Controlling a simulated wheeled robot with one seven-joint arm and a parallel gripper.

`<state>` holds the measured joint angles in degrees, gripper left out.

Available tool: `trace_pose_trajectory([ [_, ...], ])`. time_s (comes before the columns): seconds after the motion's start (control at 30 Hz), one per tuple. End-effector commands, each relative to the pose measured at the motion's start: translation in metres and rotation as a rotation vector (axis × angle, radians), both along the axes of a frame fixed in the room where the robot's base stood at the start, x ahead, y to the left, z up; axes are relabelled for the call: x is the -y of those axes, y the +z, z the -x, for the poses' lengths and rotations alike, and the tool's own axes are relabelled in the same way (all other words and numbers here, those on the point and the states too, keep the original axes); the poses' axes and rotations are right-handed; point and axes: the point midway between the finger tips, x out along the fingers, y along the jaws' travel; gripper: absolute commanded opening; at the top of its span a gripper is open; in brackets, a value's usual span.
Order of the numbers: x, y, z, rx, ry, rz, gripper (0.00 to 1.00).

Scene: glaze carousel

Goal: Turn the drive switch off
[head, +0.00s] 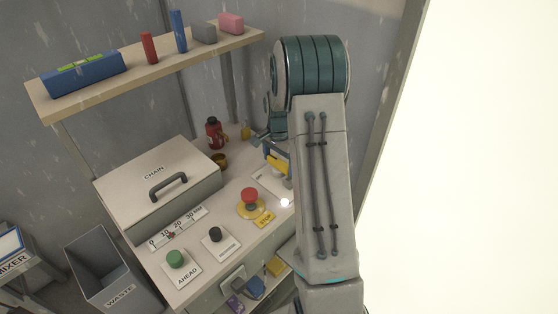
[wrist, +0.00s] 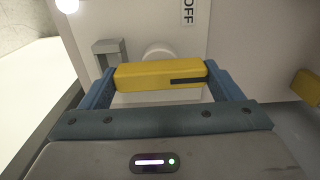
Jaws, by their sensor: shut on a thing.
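The drive switch shows in the wrist view as a yellow handle bar (wrist: 145,76) in front of a pale plate with a round white boss (wrist: 159,51). An "OFF" label (wrist: 188,12) is on the plate above it, toward the right. My gripper (wrist: 162,86) is shut on the yellow handle, with one blue finger at each end. In the head view the yellow handle (head: 278,166) and my gripper (head: 276,151) show at the right of the bench, partly hidden by my arm. The lower part of the plate is hidden behind the handle and gripper.
A red stop button (head: 250,196) on a yellow base stands left of my arm. A green AHEAD button (head: 176,259) and a black button (head: 215,235) are nearer the front. The CHAIN box (head: 125,172) and a red bottle (head: 214,133) stand on the bench. A shelf (head: 150,73) runs above.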

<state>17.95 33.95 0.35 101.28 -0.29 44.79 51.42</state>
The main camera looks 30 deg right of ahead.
Motion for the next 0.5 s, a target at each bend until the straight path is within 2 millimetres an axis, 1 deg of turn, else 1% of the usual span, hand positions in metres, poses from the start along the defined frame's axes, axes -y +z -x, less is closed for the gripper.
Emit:
trace_pose_trajectory([
  [0.27, -0.0001, 0.0000, -0.0005, 0.002, 0.133, -0.001, 0.63],
  [0.5, -0.0002, 0.0000, -0.0009, 0.003, 0.344, 0.000, 0.63],
])
